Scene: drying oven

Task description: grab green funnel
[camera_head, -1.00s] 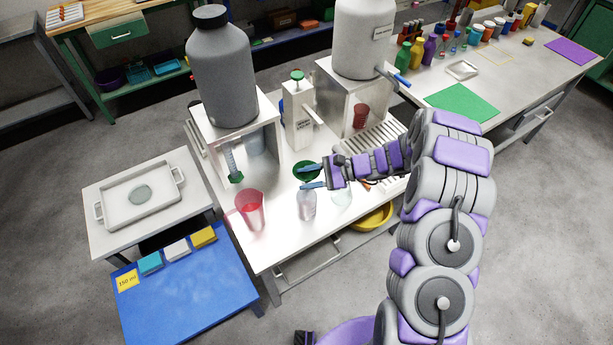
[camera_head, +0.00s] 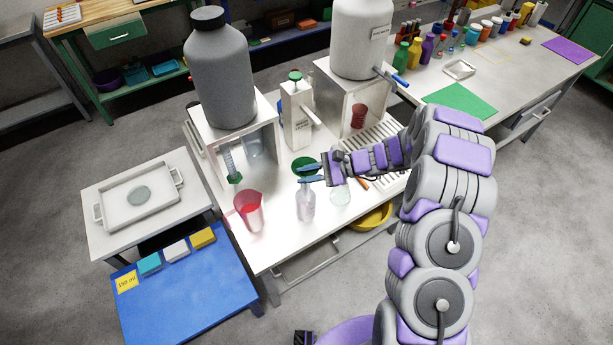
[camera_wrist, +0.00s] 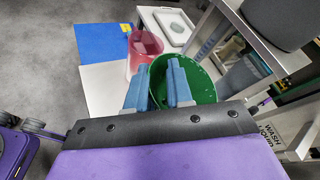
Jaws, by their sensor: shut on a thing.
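The green funnel (camera_head: 304,165) is above the white bench in the head view, partly hidden by my gripper's fingers. In the wrist view the green funnel (camera_wrist: 204,84) shows as a wide round bowl around the fingertips. My gripper (camera_head: 310,175) has two blue fingers; in the wrist view (camera_wrist: 160,82) they reach over the funnel's near-left rim. My gripper is shut on the funnel, with a gap between the fingers. The contact with the rim is partly hidden.
A clear bottle (camera_head: 306,202) stands just below my fingers in the head view, and a clear flask (camera_head: 340,193) stands beside it. A red beaker (camera_head: 249,211) stands to the left. Dispenser stands rise behind. A yellow bowl (camera_head: 374,217) is under the bench top.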

